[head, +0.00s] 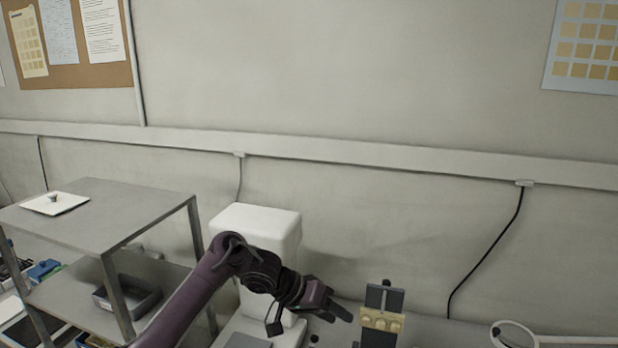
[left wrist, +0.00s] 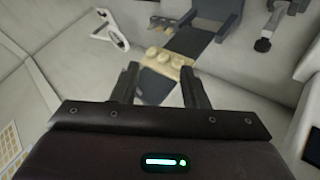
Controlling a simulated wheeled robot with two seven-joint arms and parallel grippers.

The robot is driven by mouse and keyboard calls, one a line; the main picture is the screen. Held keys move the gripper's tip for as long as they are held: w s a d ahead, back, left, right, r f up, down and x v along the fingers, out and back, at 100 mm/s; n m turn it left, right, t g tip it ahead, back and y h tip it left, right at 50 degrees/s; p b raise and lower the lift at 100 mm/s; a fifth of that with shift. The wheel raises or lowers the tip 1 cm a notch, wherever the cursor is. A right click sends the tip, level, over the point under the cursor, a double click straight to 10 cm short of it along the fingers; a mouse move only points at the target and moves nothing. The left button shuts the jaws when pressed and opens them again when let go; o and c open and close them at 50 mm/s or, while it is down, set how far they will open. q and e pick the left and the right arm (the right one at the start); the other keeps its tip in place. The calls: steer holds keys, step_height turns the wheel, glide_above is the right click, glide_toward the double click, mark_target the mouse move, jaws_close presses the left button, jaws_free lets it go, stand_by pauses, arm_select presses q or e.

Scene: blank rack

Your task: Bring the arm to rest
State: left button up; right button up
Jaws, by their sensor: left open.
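My left arm comes in from the left in the head view, and its gripper (head: 336,312) is out over the bench in front of the white machine. The left wrist view shows the two fingers (left wrist: 160,80) apart with nothing between them. Past the fingertips is a tan block with round knobs (left wrist: 170,62), on a dark stand (left wrist: 230,15). In the head view the tan block (head: 382,320) and the dark stand (head: 384,298) are just right of the gripper, apart from it. My right gripper is not in view.
A white machine (head: 255,228) stands behind my left arm. A grey shelf (head: 110,205) at the left carries a white tray (head: 55,203) on top and a grey bin (head: 128,296) below. A white ring-shaped thing (head: 515,335) is at the lower right. The bench right of the stand looks mostly clear.

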arm_select(q)
steer(key=s+a+f+t+y, duration=0.3)
steer(key=s+f+t, duration=0.2)
steer(key=f, duration=0.6)
steer(key=s+a+n+g+y, duration=0.1)
steer(key=s+a+n+y, duration=0.15)
steer(key=s+a, duration=0.95)
steer(key=s+a+n+g+y, duration=0.2)
steer(key=s+a+y, duration=0.2)
steer(key=s+a, duration=0.85)
steer(key=s+d+f+g+b, duration=0.1)
steer(key=s+f+b, duration=0.1)
steer(key=f, duration=1.5)
steer(key=s+d+f+b, duration=0.2)
steer(key=f, duration=1.4)
steer(key=s+a+f+g+b, duration=0.1)
steer(key=s+a+f+b, duration=0.1)
steer(key=s+f, duration=1.7)
step_height(320, 180, down, 2)
steer(key=shift+s+a+f+m+b, duration=0.15)
steer(key=shift+a+m+b, duration=0.25)
steer(key=shift+a, duration=0.5)
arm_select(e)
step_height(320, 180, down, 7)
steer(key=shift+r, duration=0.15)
